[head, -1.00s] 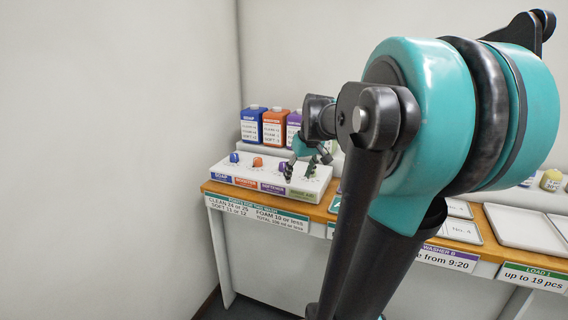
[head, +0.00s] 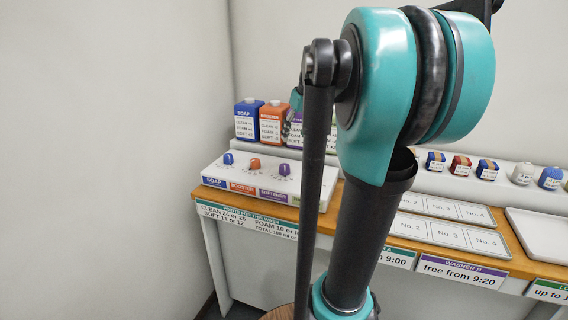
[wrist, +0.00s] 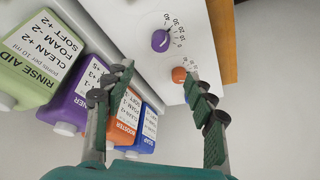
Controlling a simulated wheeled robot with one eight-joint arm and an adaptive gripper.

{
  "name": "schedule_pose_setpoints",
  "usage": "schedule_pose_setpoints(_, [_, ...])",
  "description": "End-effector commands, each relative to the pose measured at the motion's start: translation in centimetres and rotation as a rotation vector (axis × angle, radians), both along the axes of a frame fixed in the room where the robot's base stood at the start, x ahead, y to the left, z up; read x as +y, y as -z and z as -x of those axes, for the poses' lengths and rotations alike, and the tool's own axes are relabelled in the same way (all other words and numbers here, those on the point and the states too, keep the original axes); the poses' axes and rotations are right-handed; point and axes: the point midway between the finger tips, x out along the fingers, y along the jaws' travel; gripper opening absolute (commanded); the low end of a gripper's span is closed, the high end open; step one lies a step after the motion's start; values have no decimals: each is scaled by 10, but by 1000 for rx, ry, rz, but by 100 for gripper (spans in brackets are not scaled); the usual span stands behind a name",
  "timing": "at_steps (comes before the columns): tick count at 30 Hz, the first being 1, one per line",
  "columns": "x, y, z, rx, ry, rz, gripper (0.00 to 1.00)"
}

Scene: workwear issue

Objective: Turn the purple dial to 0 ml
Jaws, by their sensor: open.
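The purple dial (head: 284,169) is on the white dispenser panel, above the softener label, in the head view. In the wrist view the purple dial (wrist: 161,41) is ahead of my gripper, with a printed number scale beside it; I cannot read its setting surely. My gripper (wrist: 157,78) is open and empty, its fingers spread wide and apart from the purple dial. The orange dial (wrist: 179,75) lies close to the right fingertip in that view; I cannot tell whether they touch. In the head view my arm hides most of my gripper and the panel's right end.
A blue dial (head: 228,158) and the orange dial stand left of the purple one. Bottles, including a blue soap bottle (head: 248,120) and an orange booster bottle (head: 272,124), stand behind the panel. The rinse aid bottle (wrist: 30,55) shows at left in the wrist view.

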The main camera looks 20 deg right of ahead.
Motion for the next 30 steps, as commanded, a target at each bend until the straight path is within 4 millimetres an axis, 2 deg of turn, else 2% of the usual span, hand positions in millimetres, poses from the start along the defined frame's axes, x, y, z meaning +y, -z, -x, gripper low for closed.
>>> schedule_pose_setpoints(21, [15, 124, -49, 0, -1, 1, 55])
schedule_pose_setpoints(30, [18, 149, -59, 0, 0, 0, 55])
